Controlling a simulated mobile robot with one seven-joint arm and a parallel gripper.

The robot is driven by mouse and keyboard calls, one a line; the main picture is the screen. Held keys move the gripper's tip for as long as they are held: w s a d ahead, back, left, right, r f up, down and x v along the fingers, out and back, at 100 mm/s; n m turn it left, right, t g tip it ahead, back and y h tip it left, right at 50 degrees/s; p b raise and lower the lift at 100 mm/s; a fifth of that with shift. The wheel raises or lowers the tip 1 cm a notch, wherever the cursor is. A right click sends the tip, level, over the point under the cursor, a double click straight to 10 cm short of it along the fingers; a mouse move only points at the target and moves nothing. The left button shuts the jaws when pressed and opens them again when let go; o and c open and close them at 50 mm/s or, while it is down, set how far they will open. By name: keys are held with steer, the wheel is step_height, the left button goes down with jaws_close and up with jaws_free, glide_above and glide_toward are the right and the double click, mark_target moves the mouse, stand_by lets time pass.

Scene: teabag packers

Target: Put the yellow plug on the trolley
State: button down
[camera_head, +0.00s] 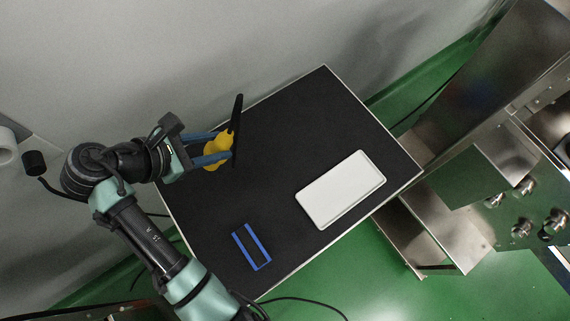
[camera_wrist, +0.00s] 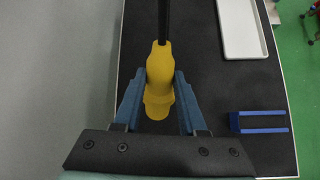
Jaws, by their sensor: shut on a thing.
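The yellow plug (camera_head: 212,157) is held between the blue fingers of my gripper (camera_head: 222,147), over the left part of the black-topped trolley (camera_head: 272,140). A long black part sticks out from the plug. In the wrist view the plug (camera_wrist: 159,80) sits between the two fingertips of my gripper (camera_wrist: 160,82), its black part pointing away. The trolley top (camera_wrist: 215,90) shows beneath and to the right of it. I cannot tell from these views how high the plug is above the trolley top.
A white tray (camera_head: 341,190) lies on the right of the trolley. A blue frame-like holder (camera_head: 251,246) lies near its front edge. A grey wall (camera_head: 200,60) is behind. Metal equipment (camera_head: 480,100) stands at the right. The middle of the trolley top is clear.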

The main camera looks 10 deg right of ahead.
steer(key=w+a+r+n+t+b, duration=0.1)
steer(key=a+r+n+t+b, duration=0.2)
steer(key=a+n+t, duration=0.45)
steer(key=shift+n+t+y, duration=0.4)
steer(key=shift+n+t, duration=0.15)
steer(key=shift+t, duration=0.2)
steer(key=f, duration=0.3)
steer(key=d+f+b, duration=0.1)
steer(key=f, duration=0.5)
steer(key=shift+d+f, duration=0.15)
steer(key=shift+f, duration=0.15)
steer(key=shift+c, duration=2.3)
jaws_free()
steer(key=shift+f, duration=0.1)
